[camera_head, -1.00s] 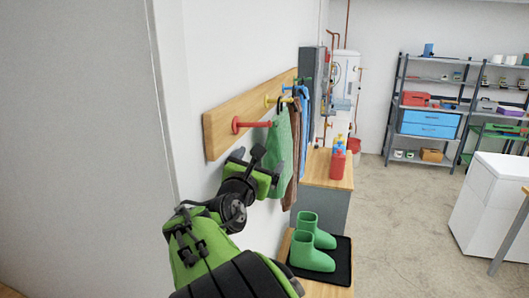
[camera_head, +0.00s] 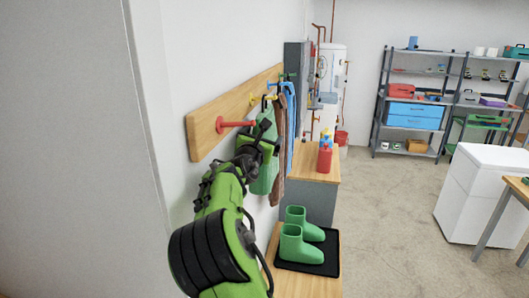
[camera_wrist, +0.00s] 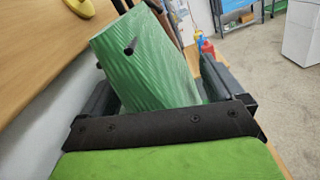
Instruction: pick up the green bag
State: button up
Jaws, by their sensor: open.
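The green bag (camera_head: 265,178) hangs at the wooden wall rack, in front of a brown hanging item. In the head view my gripper (camera_head: 256,147) is in front of the bag and hides part of it.
The wooden rack (camera_head: 205,128) carries a red peg (camera_head: 236,124) near my arm. A blue item (camera_head: 290,105) hangs farther along. Green boots (camera_head: 297,244) stand on a black mat (camera_head: 325,262) below. A red bottle (camera_head: 324,158) stands on a cabinet.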

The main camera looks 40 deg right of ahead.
jog(key=c, duration=1.7)
jog(key=shift+r, duration=0.1)
